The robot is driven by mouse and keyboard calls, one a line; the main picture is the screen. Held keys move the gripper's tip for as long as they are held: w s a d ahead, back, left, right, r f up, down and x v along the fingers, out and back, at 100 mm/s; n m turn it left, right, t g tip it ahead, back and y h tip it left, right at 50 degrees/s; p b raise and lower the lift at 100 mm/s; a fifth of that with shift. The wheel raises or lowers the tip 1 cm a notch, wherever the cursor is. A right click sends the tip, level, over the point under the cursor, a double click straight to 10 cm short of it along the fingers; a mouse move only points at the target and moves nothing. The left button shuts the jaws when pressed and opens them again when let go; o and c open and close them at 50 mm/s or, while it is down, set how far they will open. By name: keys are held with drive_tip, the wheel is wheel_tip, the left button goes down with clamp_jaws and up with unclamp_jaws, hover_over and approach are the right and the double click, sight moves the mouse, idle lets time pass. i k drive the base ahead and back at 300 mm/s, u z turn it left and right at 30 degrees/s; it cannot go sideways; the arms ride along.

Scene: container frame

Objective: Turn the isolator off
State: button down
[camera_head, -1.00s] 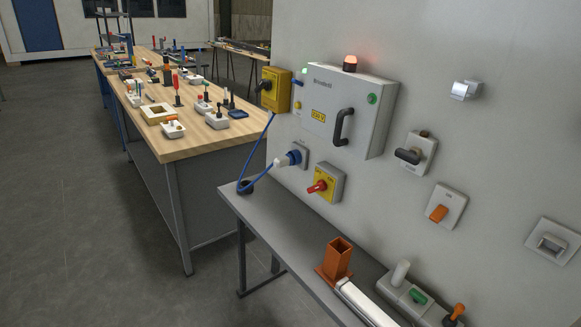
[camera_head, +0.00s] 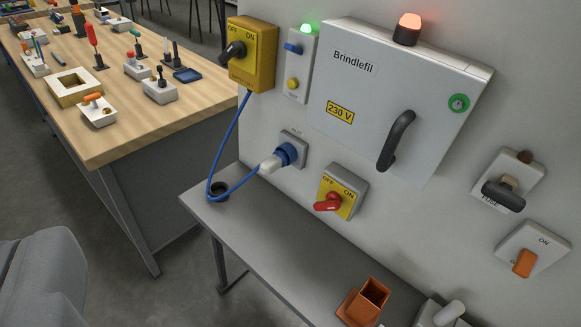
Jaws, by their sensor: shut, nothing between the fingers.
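Two rotary switches with OFF and ON marks are on the grey wall. One is a yellow box (camera_head: 252,54) with a black knob (camera_head: 233,52), left of the cabinet; small lettering below its knob is hard to read. The other is a yellow-faced switch (camera_head: 343,190) with a red knob (camera_head: 328,202), below the cabinet. I cannot tell for sure which is the isolator, or which mark either knob points to. My gripper is not in view; only a grey part of my own body shows at the lower left.
The white cabinet (camera_head: 375,75) has a black handle, a 230 V label and a lit orange-red lamp (camera_head: 408,28). A green light (camera_head: 308,28) glows beside it. A blue cable (camera_head: 229,135) hangs by the plug. A grey bench (camera_head: 270,240) stands below; a wooden table (camera_head: 140,125) is left.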

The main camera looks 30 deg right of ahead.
sight(333, 201)
drive_tip(key=i, duration=0.9)
drive_tip(key=z, duration=0.05)
